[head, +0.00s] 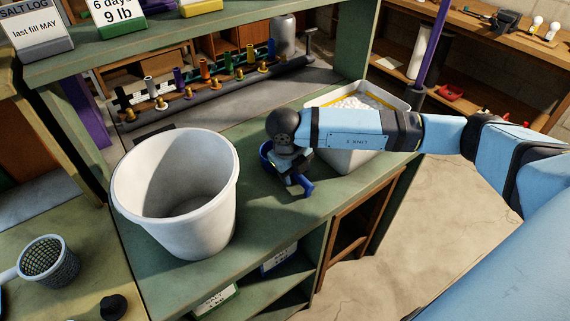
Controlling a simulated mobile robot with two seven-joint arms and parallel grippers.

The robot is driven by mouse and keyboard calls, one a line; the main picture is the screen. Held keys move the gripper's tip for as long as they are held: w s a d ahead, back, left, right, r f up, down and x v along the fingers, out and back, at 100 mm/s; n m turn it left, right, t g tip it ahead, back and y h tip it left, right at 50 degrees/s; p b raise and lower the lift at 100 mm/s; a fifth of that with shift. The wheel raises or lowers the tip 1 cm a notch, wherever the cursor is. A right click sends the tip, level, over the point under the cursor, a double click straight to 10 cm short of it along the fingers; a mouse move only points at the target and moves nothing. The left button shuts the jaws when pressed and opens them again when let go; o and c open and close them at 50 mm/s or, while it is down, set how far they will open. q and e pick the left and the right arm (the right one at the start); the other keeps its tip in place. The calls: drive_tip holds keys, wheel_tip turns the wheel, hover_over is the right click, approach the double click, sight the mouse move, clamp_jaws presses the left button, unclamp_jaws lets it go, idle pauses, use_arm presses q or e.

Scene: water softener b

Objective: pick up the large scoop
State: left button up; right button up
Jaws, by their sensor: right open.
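A blue scoop (267,152) lies on the green bench top between the white bucket and the white tub. I take it to be the large scoop. My right gripper (292,181) reaches down over it from the right, with its jaws open. The wrist and gripper hide much of the scoop, and a blue part (304,190) shows at the gripper's lower right. I cannot tell whether the fingers touch the scoop or are around it.
An empty white bucket (220,215) stands left of the scoop. A white tub (395,96) with white granules is behind my right forearm. A pipe with several coloured valves (200,87) runs along the back. A mesh basket (48,262) is at lower left.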

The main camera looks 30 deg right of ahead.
drive_tip(key=shift+d+f, duration=0.1)
drive_tip(key=shift+f, duration=0.35)
drive_tip(key=shift+c, duration=0.3)
drive_tip(key=c, duration=0.9)
drive_tip(key=shift+r, duration=0.2)
